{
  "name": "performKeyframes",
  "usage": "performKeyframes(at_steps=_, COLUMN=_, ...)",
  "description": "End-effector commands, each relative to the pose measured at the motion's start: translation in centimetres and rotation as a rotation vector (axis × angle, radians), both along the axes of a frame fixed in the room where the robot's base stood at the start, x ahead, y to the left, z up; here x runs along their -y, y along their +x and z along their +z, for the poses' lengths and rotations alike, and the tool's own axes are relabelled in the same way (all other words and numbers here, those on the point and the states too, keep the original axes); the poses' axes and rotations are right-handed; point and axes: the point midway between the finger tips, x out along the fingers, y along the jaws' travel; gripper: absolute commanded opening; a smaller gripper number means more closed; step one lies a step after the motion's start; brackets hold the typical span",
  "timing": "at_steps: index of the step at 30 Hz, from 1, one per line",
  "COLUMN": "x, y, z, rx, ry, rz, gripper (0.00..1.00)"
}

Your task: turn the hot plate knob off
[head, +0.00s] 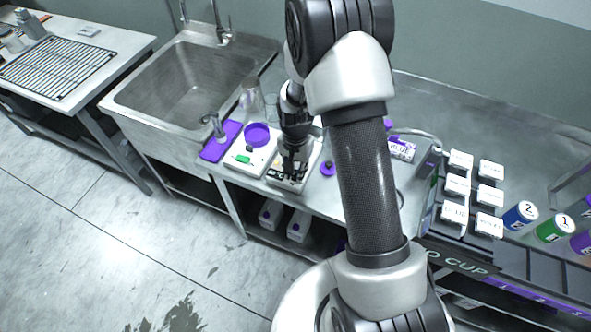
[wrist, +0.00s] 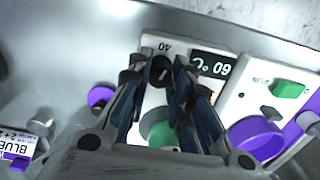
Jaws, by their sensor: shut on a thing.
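The white hot plate (head: 279,181) stands on the steel bench below my arm. In the wrist view its front panel (wrist: 152,42) carries a black knob (wrist: 161,73) and a dark display (wrist: 212,66) that reads 60 °C, upside down. A "40" mark shows beside the knob. My gripper (wrist: 162,76) points down at the panel, its two fingers on either side of the knob and shut on it. It also shows in the head view (head: 291,174), where it hides the knob. A green round part (wrist: 157,131) shows between the fingers.
A white device (head: 236,163) with a green button and purple dish stands close left of the hot plate. A purple knob-like piece (head: 327,168) lies to the right. The sink (head: 190,85) is farther left; white-lidded boxes (head: 457,185) stand right.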

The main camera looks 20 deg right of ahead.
Motion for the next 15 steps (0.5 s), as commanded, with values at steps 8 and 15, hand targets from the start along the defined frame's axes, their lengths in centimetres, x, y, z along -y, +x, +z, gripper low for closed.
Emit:
performKeyframes(at_steps=8, x=0.02, y=0.07, z=0.02, rx=0.002, ry=-0.001, rz=0.262, gripper=0.00)
performKeyframes(at_steps=15, x=0.01, y=0.06, z=0.02, rx=0.002, ry=-0.001, rz=0.490, gripper=0.00)
